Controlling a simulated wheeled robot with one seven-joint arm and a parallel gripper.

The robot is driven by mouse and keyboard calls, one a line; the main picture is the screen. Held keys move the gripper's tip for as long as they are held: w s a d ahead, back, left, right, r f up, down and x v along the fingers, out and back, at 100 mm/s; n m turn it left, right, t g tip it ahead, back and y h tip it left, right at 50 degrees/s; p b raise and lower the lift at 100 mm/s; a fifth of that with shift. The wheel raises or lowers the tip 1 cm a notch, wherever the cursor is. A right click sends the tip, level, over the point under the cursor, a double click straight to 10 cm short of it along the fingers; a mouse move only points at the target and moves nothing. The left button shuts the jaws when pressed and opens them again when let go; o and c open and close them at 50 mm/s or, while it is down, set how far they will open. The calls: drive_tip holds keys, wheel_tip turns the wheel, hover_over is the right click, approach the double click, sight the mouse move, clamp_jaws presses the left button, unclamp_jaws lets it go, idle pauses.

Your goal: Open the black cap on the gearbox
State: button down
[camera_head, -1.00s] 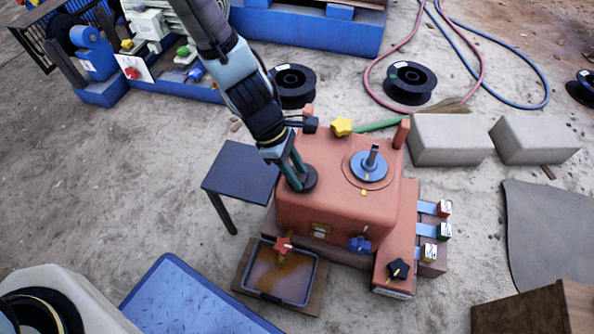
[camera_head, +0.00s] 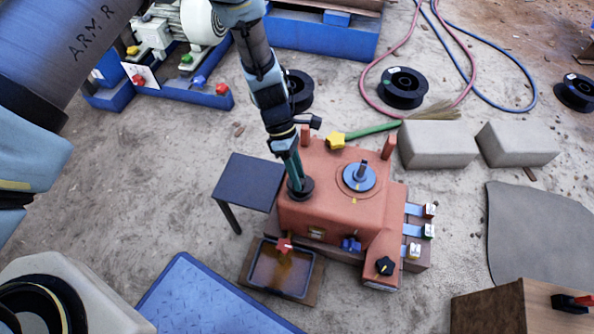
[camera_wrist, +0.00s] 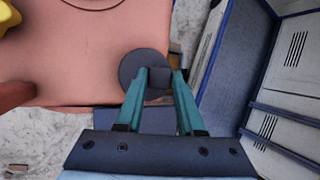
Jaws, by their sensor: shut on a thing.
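The gearbox (camera_head: 330,205) is a salmon-red box on the ground at the middle of the head view. The round black cap (camera_head: 307,192) is at the left of its top; its dark disc (camera_wrist: 130,68) also shows in the wrist view. My gripper (camera_head: 294,183) points down at the cap, and in the wrist view its teal fingers (camera_wrist: 160,76) are shut on the raised grip in the cap's middle. I cannot tell whether the cap is seated or slightly raised. The fingers hide part of it.
A small dark table (camera_head: 247,182) stands left, apparently clear. An oily tray (camera_head: 281,270) lies in front.

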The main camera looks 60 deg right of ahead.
drive_tip(key=shift+w+d+r+y, duration=0.1)
drive_tip(key=shift+w+d+y, duration=0.05)
drive_tip(key=shift+d+y, duration=0.55)
drive_tip(key=y+b, duration=0.1)
drive_tip(key=b, duration=0.1)
drive_tip(key=d+g+y+b, duration=0.1)
drive_tip(key=b, duration=0.1)
drive_tip(key=shift+w+d+n+y, duration=0.2)
drive_tip(key=shift+w+n+y, duration=0.1)
drive_tip(key=shift+n, duration=0.1)
drive_tip(key=d+g+y+b, duration=0.1)
drive_tip(key=b, duration=0.2)
drive_tip(key=shift+r+n+y, duration=0.15)
drive_tip(key=shift+n+y, duration=0.15)
drive_tip(key=shift+w+d+r+y+b, duration=0.15)
drive_tip(key=shift+d+y+b, duration=0.25)
drive_tip(key=shift+b, duration=0.85)
drive_tip(key=shift+r+g, duration=0.1)
drive_tip(key=shift+g, duration=0.3)
drive_tip(key=shift+d+r+y, duration=0.1)
drive_tip(key=shift+r+y, duration=0.05)
drive_tip(key=shift+y, duration=0.15)
